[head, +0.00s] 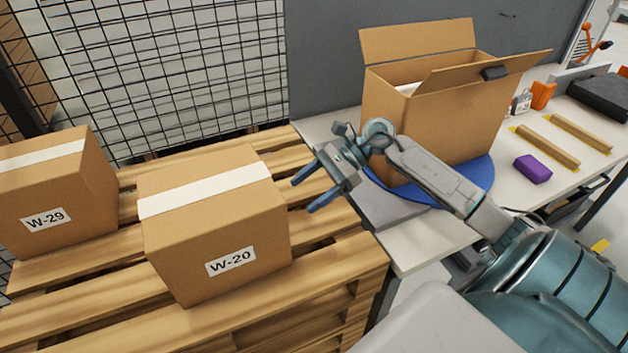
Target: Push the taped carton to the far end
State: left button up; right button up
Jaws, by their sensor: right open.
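A closed carton labelled W-20 (215,240), with white tape along its top, sits on the wooden pallet (345,255). A second taped carton labelled W-29 (60,205) sits to its left on the same pallet, with a gap between them and its left side cut off by the frame. My right gripper (301,195) is open and empty, its two fingers pointing left at the right side of the W-20 carton, close to it. I cannot tell whether they touch. My left gripper is not in view.
A black wire mesh fence (180,70) stands behind the pallet. On the white table (425,250) at right, an open carton (430,125) stands on a blue disc (480,180). A purple block (532,169) and two brown strips lie farther right. Bare slats show in front of the cartons.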

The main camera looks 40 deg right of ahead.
jog(key=a+f, duration=0.1)
jog(key=f, duration=0.1)
jog(key=w+a+f, duration=0.1)
jog(key=a+f, duration=0.1)
jog(key=shift+a+f, duration=0.1)
jog(key=shift+a, duration=0.05)
jog(key=b+x, duration=0.2)
jog(key=b, duration=0.1)
jog(key=shift+a+b, duration=0.35)
jog(key=shift+a, duration=0.1)
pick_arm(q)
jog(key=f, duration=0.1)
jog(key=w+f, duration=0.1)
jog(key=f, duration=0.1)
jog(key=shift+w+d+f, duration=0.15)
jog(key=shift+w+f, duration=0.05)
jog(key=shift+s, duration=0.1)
pick_arm(e)
jog(key=shift+a, duration=0.1)
